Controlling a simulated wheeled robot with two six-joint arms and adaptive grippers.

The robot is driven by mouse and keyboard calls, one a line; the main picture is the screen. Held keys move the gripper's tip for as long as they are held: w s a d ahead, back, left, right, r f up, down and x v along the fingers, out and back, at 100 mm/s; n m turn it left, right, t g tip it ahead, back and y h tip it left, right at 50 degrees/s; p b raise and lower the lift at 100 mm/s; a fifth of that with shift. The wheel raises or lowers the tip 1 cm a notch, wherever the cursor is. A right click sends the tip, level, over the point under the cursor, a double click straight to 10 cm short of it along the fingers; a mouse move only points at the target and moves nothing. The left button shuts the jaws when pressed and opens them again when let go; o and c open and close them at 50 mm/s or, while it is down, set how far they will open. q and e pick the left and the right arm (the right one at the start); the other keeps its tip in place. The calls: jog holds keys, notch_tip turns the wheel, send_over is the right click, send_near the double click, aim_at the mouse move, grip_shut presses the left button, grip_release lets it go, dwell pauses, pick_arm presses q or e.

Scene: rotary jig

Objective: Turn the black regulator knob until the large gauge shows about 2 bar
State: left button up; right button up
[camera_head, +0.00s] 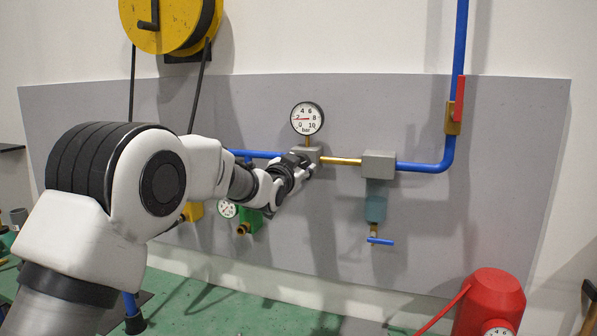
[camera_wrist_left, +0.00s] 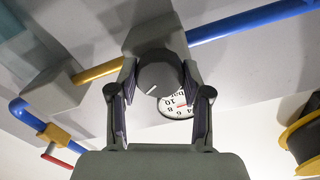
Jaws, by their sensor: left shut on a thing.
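The large gauge (camera_head: 307,118) has a white round face marked in bar, with a red needle that points left, near where 2 lies between 0 and 4. It shows upside down and partly hidden in the left wrist view (camera_wrist_left: 176,107). The black regulator knob (camera_wrist_left: 159,74) shows in the left wrist view, with a white mark on its face. My left gripper (camera_head: 308,168) is at the grey regulator block (camera_head: 312,152) under the gauge. In the left wrist view its fingers (camera_wrist_left: 159,90) are shut on the knob from both sides. In the head view the gripper hides the knob. My right gripper is out of view.
A brass pipe (camera_head: 341,161) leads right to a grey filter block (camera_head: 379,164) with a blue-handled drain. A small gauge (camera_head: 227,209) sits below my left arm. A red valve lever (camera_head: 459,101), a yellow hose reel (camera_head: 172,25) and a red tank (camera_head: 490,300) stand around the panel.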

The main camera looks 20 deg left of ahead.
pick_arm(q)
jog(key=shift+r, duration=0.1)
dwell(0.5)
jog(key=o, duration=1.2)
jog(key=shift+c, duration=0.2)
jog(key=shift+w+f, duration=0.2)
jog(key=s, duration=1.2)
jog(key=shift+a, duration=0.25)
jog(key=shift+w, duration=0.1)
jog(key=shift+f, duration=0.15)
